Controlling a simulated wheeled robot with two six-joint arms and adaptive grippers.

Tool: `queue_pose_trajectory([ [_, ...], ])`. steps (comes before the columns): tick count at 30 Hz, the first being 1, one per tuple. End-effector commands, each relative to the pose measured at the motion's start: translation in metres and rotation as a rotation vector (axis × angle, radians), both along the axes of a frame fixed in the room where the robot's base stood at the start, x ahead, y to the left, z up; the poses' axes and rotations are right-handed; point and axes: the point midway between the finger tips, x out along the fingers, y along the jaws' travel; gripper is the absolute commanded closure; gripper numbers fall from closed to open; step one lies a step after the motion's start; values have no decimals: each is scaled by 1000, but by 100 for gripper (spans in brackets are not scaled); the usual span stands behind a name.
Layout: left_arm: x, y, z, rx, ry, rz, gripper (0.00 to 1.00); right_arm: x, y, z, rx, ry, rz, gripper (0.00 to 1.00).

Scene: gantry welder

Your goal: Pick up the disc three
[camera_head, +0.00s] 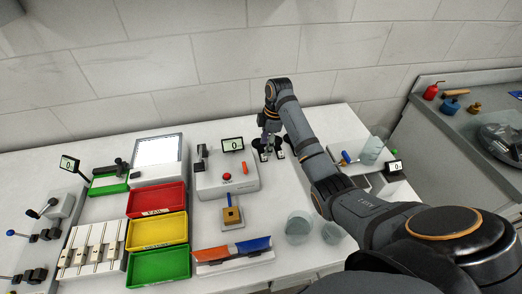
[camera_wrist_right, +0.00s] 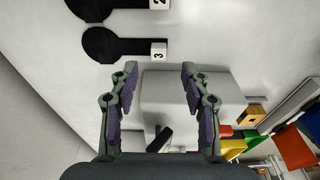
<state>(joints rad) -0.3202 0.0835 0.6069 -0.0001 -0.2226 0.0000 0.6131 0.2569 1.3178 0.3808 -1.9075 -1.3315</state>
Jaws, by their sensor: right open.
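Disc three is a flat black disc (camera_wrist_right: 100,45) with a black bar leading to a white block (camera_wrist_right: 158,52) marked 3. It lies on the pale table in the wrist view, ahead of and slightly left of my right gripper (camera_wrist_right: 158,80). My left gripper is not in view.
A grey box with a red button (camera_head: 227,177) stands close left of the gripper. Red (camera_head: 158,200), yellow and green trays lie further left. Clear beakers (camera_head: 299,225) stand nearer the front. The wall (camera_head: 200,110) is close behind the discs.

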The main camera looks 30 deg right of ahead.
Motion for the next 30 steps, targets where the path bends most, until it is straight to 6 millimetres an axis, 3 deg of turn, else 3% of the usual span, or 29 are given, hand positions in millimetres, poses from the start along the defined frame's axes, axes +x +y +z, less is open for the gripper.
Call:
queue_pose_trajectory([
  [6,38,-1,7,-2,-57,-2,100,0,1,-8,1,2,-1,53],
  [8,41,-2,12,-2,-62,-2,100,1,2,-17,2,4,0,53],
  [15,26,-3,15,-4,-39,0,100,4,6,-52,0,1,-1,53],
  [22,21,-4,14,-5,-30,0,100,4,6,-55,0,-1,0,53],
  [30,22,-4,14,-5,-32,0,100,4,6,-54,0,-1,0,90],
])
